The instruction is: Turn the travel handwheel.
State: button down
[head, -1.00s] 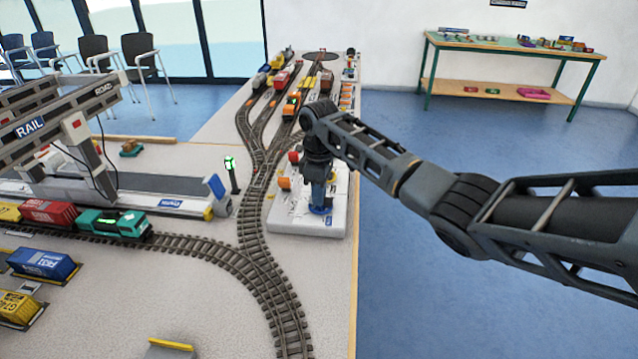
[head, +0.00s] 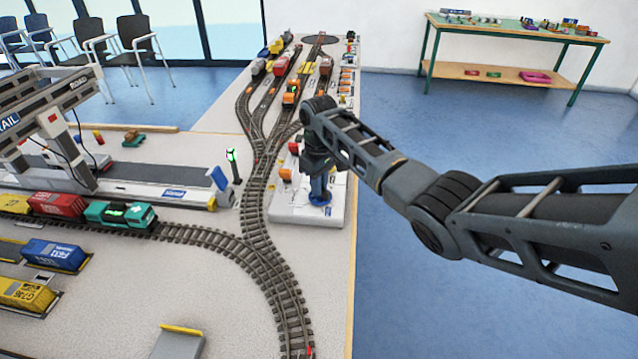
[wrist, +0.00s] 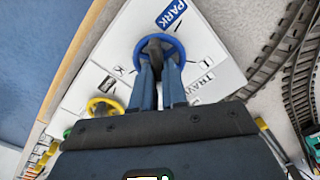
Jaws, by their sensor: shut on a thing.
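The travel handwheel (wrist: 181,50) is a blue ring with a dark middle, on a white control panel beside printed lettering that begins "TRAV". In the head view the handwheel (head: 320,198) shows as a small blue shape at the panel's near end, partly hidden by my gripper (head: 319,180). In the wrist view my gripper (wrist: 158,70) has its two blue-grey fingers at the wheel's near side, shut on it. The fingers and the dark part between them hide some of the rim. I cannot tell the wheel's turned angle.
A yellow ring-shaped control (wrist: 103,107) sits beside the blue wheel. A blue PARK label (wrist: 171,13) lies beyond it. Model track (head: 262,230) runs left of the panel. A gantry crane (head: 50,125) stands further left. Open blue floor lies right of the table edge.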

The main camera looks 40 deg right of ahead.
jog(key=c, duration=1.2)
grip_release()
jog(key=shift+o, duration=0.2)
jog(key=shift+r, duration=3.95)
